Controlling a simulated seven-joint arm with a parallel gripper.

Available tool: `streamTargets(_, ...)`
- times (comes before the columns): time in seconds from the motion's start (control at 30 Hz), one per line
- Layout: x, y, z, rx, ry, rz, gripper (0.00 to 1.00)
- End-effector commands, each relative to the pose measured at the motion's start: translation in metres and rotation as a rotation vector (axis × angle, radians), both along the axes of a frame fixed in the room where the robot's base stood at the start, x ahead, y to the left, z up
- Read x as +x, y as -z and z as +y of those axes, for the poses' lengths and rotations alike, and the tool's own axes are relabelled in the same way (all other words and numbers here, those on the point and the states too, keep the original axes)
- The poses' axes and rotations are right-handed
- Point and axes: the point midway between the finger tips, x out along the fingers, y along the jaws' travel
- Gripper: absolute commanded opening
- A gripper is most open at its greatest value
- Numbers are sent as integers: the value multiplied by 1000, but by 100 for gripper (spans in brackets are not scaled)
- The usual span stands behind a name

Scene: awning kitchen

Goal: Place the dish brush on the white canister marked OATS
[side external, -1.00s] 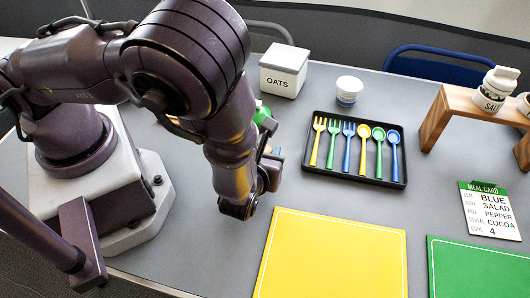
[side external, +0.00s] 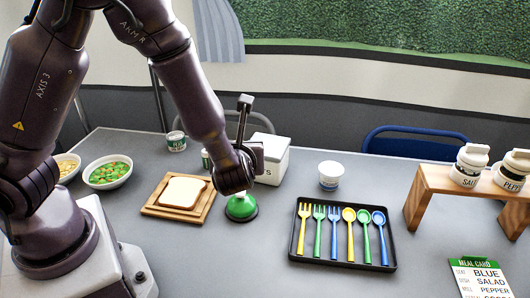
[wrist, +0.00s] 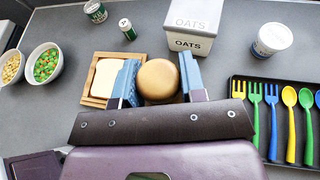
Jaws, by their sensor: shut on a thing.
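The dish brush has a green domed head (side external: 241,207) in the side view, below my gripper (side external: 238,182), at table height. In the wrist view its round tan knob (wrist: 158,79) sits between the two blue fingers of my gripper (wrist: 155,85), which is shut on it. The fingertips are mostly hidden in the side view. The white canister marked OATS (side external: 272,155) stands just behind and right of my gripper, its lettering partly covered. In the wrist view the canister (wrist: 188,28) is ahead and slightly right, with its lid closed and label readable.
A bread slice on a wooden board (side external: 148,209) lies left of the brush. A white tub (side external: 330,174) and a black cutlery tray (side external: 342,262) are right. A wooden stand (side external: 455,186) carries shakers.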

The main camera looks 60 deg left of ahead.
Motion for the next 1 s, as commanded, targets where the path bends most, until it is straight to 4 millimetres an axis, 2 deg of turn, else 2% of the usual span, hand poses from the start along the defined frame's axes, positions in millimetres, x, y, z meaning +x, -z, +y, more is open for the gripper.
streamTargets(0.03, 5, -16, 24, -4, -22, -9, 15)
streamTargets(0.2, 12, -58, 78, 1, 12, -9, 15)
streamTargets(0.3, 13, -75, 94, 5, 68, -7, 15)
streamTargets(0.37, 15, -80, 95, 6, 115, -5, 15)
streamTargets(0.67, 30, -74, 88, 11, 228, -1, 15)
streamTargets(0.77, 48, -64, 94, 12, 228, 0, 15)
streamTargets(1.0, 105, -38, 110, 12, 228, -3, 15)
